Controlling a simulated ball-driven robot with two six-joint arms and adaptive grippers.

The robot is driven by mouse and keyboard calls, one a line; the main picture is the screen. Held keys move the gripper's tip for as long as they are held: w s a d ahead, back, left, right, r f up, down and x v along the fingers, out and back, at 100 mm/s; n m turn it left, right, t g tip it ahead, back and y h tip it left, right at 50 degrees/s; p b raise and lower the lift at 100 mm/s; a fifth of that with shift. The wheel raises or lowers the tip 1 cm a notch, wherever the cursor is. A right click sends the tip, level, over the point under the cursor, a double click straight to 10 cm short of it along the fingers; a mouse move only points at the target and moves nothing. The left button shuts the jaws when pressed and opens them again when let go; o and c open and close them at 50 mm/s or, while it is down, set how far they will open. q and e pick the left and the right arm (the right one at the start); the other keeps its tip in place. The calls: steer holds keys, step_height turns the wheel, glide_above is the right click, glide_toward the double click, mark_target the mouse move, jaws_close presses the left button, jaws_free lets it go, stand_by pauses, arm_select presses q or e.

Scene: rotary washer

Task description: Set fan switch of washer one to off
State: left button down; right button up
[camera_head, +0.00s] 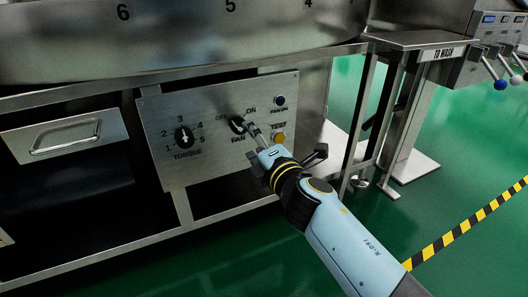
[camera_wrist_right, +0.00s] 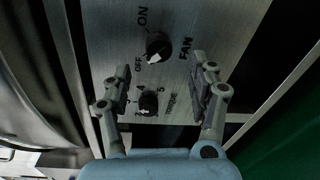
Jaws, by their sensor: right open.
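The fan switch (camera_head: 237,125) is a black rotary knob on the steel control panel, between the OFF and ON labels and above the word FAN. In the right wrist view, the fan switch (camera_wrist_right: 158,44) shows a white pointer aimed toward the OFF label. My right gripper (camera_head: 256,135) is just in front of the panel, close to the right side of the knob in the head view. In the wrist view, my right gripper (camera_wrist_right: 160,80) has its two fingers spread wide with nothing between them. Contact with the panel cannot be told. My left gripper is not in view.
The torque knob (camera_head: 184,136) is left of the fan switch. A yellow TEST button (camera_head: 279,138) and a small black button (camera_head: 280,101) are to its right. A drawer (camera_head: 65,136) is at the left.

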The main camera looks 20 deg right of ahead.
steer(key=s, duration=0.5)
steer(key=shift+s+r, duration=0.2)
steer(key=shift+s, duration=0.1)
